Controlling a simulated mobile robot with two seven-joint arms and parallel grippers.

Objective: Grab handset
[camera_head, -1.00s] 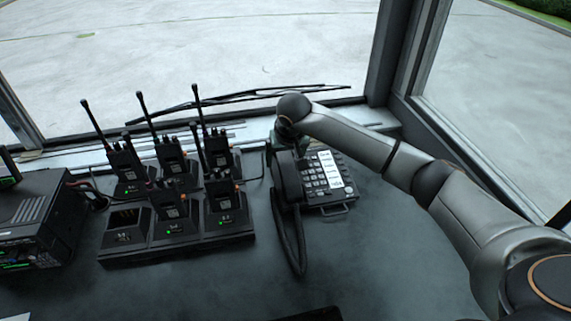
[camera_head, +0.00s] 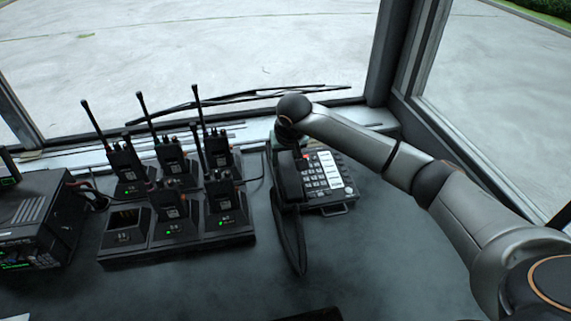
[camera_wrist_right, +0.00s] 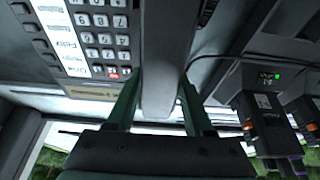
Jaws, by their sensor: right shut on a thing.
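The dark handset (camera_head: 289,180) lies at the left side of the desk phone (camera_head: 326,180), with its coiled cord hanging in a loop (camera_head: 300,258) toward the front of the desk. My right gripper reaches it from the far side, below the round wrist joint. In the right wrist view, the two greenish fingers of my right gripper (camera_wrist_right: 158,100) stand on either side of the handset (camera_wrist_right: 165,55), shut on it. The phone's keypad (camera_wrist_right: 98,35) shows beside it. Whether the handset is clear of its cradle is hard to tell. My left gripper is not in view.
A charger rack (camera_head: 180,250) with several handheld radios stands left of the phone, one slot empty. A radio unit (camera_head: 38,225) sits at the far left. The window sill and frame (camera_head: 395,70) lie behind.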

